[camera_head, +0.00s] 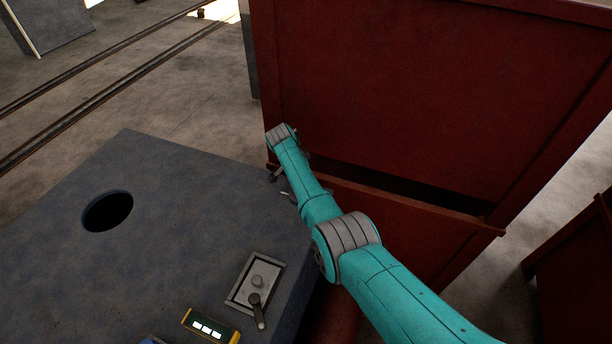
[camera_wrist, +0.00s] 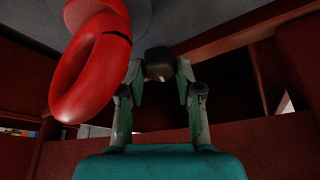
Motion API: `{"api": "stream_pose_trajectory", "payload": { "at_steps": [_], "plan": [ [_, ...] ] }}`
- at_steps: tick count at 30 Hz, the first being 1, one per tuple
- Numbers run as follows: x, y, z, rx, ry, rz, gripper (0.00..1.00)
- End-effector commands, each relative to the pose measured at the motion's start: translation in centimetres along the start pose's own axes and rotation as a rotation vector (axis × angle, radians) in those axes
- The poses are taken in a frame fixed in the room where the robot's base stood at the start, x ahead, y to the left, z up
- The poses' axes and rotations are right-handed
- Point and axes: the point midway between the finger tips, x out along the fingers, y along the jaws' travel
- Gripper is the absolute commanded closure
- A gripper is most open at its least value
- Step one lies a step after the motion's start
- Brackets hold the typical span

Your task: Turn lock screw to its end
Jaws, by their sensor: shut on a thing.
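In the wrist view my gripper (camera_wrist: 161,68) has its two teal and grey fingers on either side of a dark, blocky knob (camera_wrist: 159,60), and it is shut on it. The knob sits just under the grey surface, with a small pale pin below it. It appears to be the lock screw's head, though its shaft and how far it is turned cannot be seen. A thick, glossy red ring (camera_wrist: 84,75) hangs close to the left of the fingers. In the head view my arm hides most of the gripper and the knob, at the grey block's right edge.
In the head view a grey machine block (camera_head: 175,210) with a round hole (camera_head: 108,211) fills the lower left. A lever panel (camera_head: 257,282) and a green-yellow display (camera_head: 210,326) are on it. A large dark red cabinet (camera_head: 420,90) stands close behind my arm.

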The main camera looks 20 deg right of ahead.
Motion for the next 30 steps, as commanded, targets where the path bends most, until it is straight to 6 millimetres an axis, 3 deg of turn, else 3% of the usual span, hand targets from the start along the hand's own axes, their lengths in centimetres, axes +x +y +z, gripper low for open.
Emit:
{"api": "stream_pose_trajectory", "payload": {
  "at_steps": [1, 2, 4, 5, 19, 23, 30],
  "plan": [
    [0.0, 0.0, 0.0, 0.000, -0.001, -0.001, 1.00],
    [0.0, 0.0, 0.0, 0.000, -0.001, -0.001, 0.60],
    [0.0, 0.0, 0.0, 0.000, -0.001, 0.000, 0.43],
    [0.0, 0.0, 0.0, -0.001, -0.001, 0.000, 0.40],
    [-0.9, -0.1, 0.0, -0.001, 0.000, -0.002, 0.40],
    [-2.6, -0.1, 0.0, 0.000, 0.000, -0.002, 0.40],
    [-7.4, -0.1, 0.1, -0.001, 0.000, -0.003, 0.40]
  ]
}}
